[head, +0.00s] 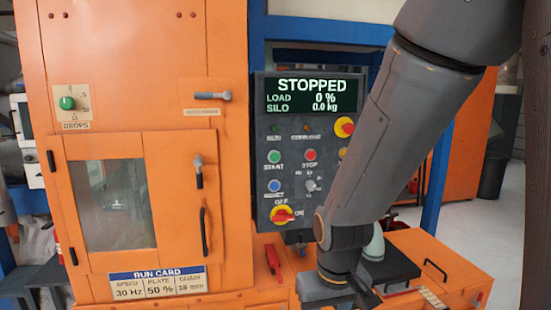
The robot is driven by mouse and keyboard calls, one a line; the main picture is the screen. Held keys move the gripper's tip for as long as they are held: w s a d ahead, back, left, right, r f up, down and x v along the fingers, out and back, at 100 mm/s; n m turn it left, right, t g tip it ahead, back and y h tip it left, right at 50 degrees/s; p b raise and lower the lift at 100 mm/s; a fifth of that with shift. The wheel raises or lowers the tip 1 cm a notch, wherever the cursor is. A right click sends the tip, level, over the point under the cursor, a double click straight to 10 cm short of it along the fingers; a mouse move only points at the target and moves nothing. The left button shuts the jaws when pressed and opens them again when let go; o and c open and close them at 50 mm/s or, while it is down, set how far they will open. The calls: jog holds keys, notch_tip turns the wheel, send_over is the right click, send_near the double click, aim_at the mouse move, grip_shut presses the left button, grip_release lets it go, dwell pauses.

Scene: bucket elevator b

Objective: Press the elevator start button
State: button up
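The green START button (274,156) is on the dark control panel (262,200), left of the red STOP button (310,155). The panel's display (315,96) reads STOPPED, LOAD 0 % and SILO 0.0 kg. My arm comes down from the upper right and covers the panel's right part. My gripper (340,292) is at the bottom edge, below the panel and well apart from the START button. Its fingers are not clearly visible, so I cannot tell whether it is open or shut.
The panel also has a blue button (274,185), a red-and-yellow OFF/ON switch (283,215) and a red-and-yellow emergency stop (344,127). The orange machine housing (140,110) with a windowed door (110,205) stands left. An orange base (440,255) juts out below.

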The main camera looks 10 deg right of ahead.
grip_shut()
dwell(1.3)
